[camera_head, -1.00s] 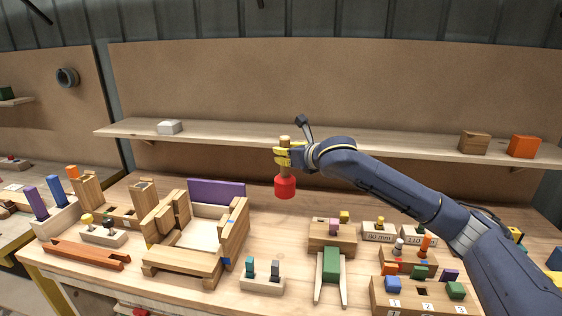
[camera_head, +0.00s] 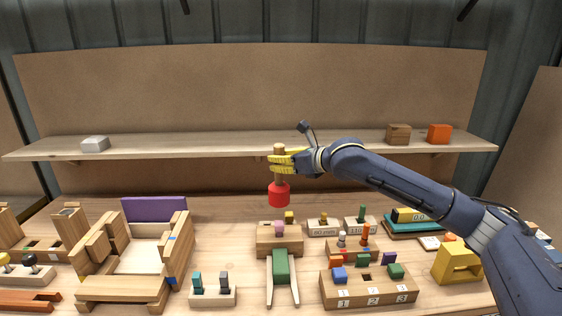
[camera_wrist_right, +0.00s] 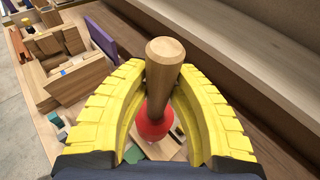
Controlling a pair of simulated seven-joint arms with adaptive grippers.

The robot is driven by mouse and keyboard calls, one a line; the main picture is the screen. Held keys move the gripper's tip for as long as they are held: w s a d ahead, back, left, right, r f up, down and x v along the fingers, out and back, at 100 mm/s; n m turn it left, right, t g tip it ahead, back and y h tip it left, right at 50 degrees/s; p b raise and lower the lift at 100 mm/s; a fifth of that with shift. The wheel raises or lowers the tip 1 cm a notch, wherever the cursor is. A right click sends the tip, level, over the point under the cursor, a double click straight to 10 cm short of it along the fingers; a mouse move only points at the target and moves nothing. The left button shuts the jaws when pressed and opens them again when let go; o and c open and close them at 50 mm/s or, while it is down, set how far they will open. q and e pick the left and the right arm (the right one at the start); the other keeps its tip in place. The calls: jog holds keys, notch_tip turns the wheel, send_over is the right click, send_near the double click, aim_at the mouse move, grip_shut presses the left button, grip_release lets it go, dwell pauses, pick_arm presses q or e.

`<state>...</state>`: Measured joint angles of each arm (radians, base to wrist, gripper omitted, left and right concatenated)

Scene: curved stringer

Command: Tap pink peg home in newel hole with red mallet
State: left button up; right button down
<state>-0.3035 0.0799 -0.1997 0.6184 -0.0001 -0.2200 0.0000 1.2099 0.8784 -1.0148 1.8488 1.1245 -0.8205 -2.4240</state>
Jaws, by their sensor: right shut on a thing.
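The red mallet (camera_head: 279,194) hangs head down in my right gripper (camera_head: 284,161), which is shut on its wooden handle. The handle also shows between the yellow fingers in the right wrist view (camera_wrist_right: 163,75). The pink peg (camera_head: 279,228) sits in a wooden block (camera_head: 279,243) on the bench, below the mallet head and apart from it. A yellow piece (camera_head: 289,217) is beside the peg. The peg's depth in the hole cannot be told. My left gripper is not in view.
A wooden shelf (camera_head: 220,146) runs behind the mallet. A green-topped clamp-like piece (camera_head: 280,266) is in front of the block. A wooden frame with a purple panel (camera_head: 155,209) stands left; a numbered block (camera_head: 367,289) and a yellow block (camera_head: 458,262) are right.

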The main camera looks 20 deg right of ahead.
aim_at(282, 176)
dwell(0.3)
jog(key=shift+f, duration=1.45)
jog(key=shift+f, duration=0.75)
jog(key=shift+f, duration=0.35)
dwell(0.4)
jog(key=shift+f, duration=0.1)
